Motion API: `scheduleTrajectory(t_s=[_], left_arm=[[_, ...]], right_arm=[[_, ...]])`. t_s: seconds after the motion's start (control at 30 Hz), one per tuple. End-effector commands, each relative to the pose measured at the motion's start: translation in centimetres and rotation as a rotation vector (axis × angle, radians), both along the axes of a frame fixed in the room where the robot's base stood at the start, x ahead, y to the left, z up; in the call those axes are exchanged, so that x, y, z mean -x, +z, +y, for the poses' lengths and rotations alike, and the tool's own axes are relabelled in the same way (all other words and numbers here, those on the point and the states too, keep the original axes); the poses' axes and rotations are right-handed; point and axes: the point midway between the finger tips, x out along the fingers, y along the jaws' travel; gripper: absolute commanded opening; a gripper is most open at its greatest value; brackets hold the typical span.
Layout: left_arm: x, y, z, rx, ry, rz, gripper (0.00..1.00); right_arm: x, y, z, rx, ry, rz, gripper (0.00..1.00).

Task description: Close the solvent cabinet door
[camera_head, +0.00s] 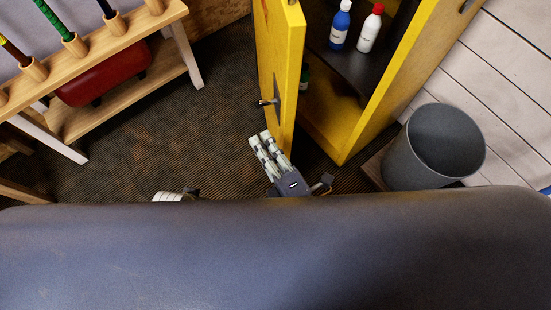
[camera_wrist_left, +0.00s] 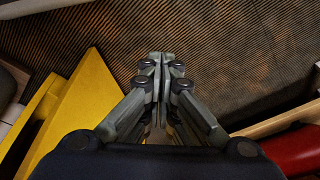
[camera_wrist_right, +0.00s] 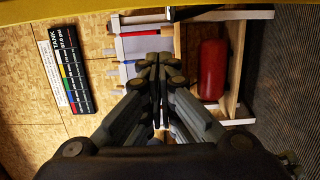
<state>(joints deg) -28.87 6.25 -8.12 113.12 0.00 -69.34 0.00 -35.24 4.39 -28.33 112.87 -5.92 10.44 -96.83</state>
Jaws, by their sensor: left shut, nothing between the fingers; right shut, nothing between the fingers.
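The yellow solvent cabinet (camera_head: 375,100) stands at the right of the head view. Its door (camera_head: 280,50) stands open, seen nearly edge-on, with a dark handle (camera_head: 268,102) on its left face. My right gripper (camera_head: 259,138) is shut and empty, just below the handle near the door's lower end; I cannot tell if it touches the door. It also shows shut in the right wrist view (camera_wrist_right: 160,60). My left gripper (camera_wrist_left: 160,60) is shut and empty over the carpet, with yellow panels (camera_wrist_left: 80,105) at the left of its view.
A blue bottle (camera_head: 340,25) and a white bottle with a red cap (camera_head: 370,28) stand inside the cabinet. A grey bin (camera_head: 432,147) stands right of it. Carpet lies between.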

Motion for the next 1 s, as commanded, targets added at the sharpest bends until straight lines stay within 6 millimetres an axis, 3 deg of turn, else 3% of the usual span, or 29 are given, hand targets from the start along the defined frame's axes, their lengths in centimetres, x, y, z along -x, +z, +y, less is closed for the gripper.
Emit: scheduleTrajectory(t_s=[0.13,0.4,1.0], left_arm=[[-0.1,1.3,0.0,0.001,0.001,-0.008,0.00],[-0.2,2.4,0.0,0.001,0.002,-0.012,0.00],[-0.3,2.8,0.0,0.002,0.002,-0.019,0.00]], right_arm=[[-2.5,-0.1,0.9,0.001,0.000,-0.002,0.00],[-2.6,-0.1,-2.4,0.001,0.001,0.000,0.00],[-2.6,0.0,-3.6,0.003,0.002,0.001,0.00]])
